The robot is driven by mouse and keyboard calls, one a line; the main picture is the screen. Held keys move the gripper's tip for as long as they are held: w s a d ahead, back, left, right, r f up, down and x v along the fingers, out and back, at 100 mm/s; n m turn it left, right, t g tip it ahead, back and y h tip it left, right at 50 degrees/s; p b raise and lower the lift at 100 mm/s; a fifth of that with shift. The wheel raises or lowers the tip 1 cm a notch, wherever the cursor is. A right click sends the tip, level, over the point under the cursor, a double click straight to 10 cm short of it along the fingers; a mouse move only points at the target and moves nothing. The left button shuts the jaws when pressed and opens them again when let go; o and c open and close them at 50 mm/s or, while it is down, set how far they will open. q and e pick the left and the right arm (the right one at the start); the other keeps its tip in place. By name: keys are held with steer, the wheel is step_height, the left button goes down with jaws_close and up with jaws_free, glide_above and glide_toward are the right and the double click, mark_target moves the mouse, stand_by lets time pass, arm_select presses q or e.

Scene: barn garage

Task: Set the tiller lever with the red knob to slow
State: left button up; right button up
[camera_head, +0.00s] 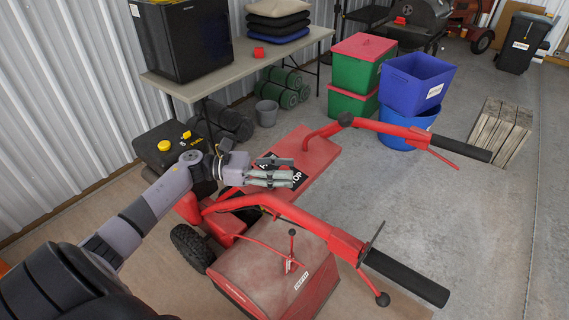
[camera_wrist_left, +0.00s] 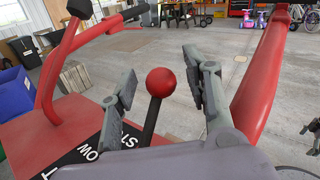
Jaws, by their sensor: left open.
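The red machine (camera_head: 270,275) has two long handlebars with black grips. In the left wrist view, a red ball knob (camera_wrist_left: 160,82) tops a dark lever that leans slightly right. A black label (camera_wrist_left: 105,150) with white letters lies beside it; I can read part of "SLOW" and "STOP". In the head view the label (camera_head: 299,179) shows partly, and my gripper hides the knob. My left gripper (camera_head: 290,170) is open, over the red deck. In the wrist view its fingers (camera_wrist_left: 160,70) stand either side of the knob, with gaps; its depth between them is unclear.
The near handlebar (camera_head: 285,208) passes close to my left gripper; the far handlebar (camera_head: 400,130) is beyond. Another thin lever (camera_head: 291,245) rises from the red housing. Blue (camera_head: 415,85) and green bins stand behind. A table (camera_head: 240,62) stands along the wall.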

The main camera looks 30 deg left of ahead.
arm_select(q)
steer(key=shift+w+d, duration=0.15)
steer(key=shift+d, duration=0.15)
steer(key=shift+c, duration=0.4)
jaws_close()
stand_by(0.4)
